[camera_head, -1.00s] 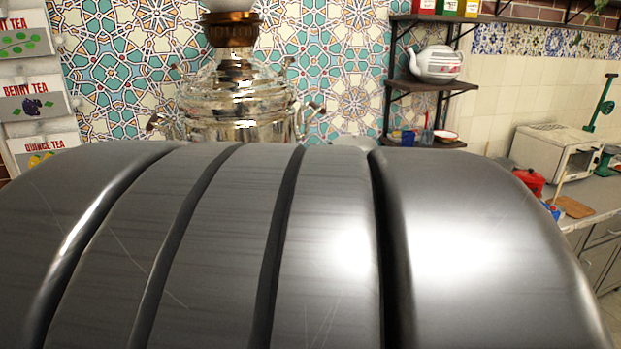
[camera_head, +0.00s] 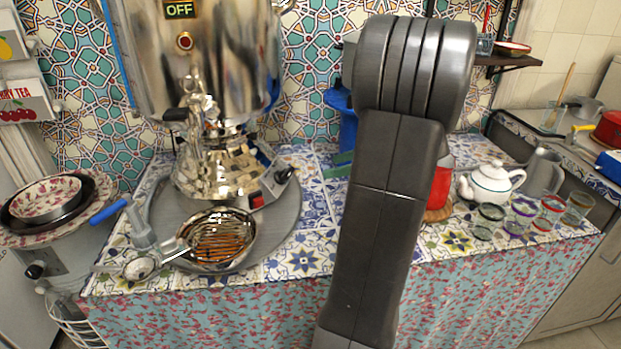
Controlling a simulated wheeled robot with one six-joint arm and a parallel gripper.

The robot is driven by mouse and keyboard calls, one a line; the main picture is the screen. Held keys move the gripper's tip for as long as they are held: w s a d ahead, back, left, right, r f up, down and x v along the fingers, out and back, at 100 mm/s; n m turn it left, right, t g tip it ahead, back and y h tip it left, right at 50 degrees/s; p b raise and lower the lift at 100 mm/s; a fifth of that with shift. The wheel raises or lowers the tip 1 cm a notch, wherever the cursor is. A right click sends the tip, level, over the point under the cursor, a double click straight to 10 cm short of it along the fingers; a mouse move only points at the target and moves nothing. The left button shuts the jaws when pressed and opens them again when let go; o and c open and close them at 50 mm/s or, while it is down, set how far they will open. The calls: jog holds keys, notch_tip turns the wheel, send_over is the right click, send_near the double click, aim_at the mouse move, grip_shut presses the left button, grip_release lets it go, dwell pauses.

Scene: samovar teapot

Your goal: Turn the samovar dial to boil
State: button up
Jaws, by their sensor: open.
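The shiny metal samovar (camera_head: 240,60) stands at the back left of the tiled counter, its top cut off by the picture edge. An "OFF" display (camera_head: 180,9) shows on its front, above a round red button or light (camera_head: 184,41). A spigot (camera_head: 197,95) projects below. A black dial (camera_head: 285,175) sits on the sloped panel at the right of its base, near a small red switch (camera_head: 257,199). The dial's markings are too small to read. My grey arm stands to the right of the samovar, apart from the dial. My gripper is not visible.
A metal strainer bowl (camera_head: 216,238) stands in front of the samovar on a round grey tray (camera_head: 288,222). Right of my arm are a white teapot (camera_head: 490,183), several small glasses (camera_head: 522,212) and a metal jug (camera_head: 543,172). Plates and a bowl (camera_head: 45,198) are at left.

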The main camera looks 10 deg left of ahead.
aim_at(291, 172)
jog(key=shift+n, duration=0.5)
jog(key=x, duration=0.4)
jog(key=w+x, duration=0.1)
jog(key=x, duration=0.4)
jog(key=w+x, duration=0.1)
jog(key=x, duration=0.3)
jog(key=shift+w+a+b, duration=0.1)
jog(key=shift+a+b, duration=0.15)
jog(key=shift+b, duration=0.15)
jog(key=c, duration=1)
jog(key=shift+y, duration=0.3)
jog(key=shift+f, duration=0.1)
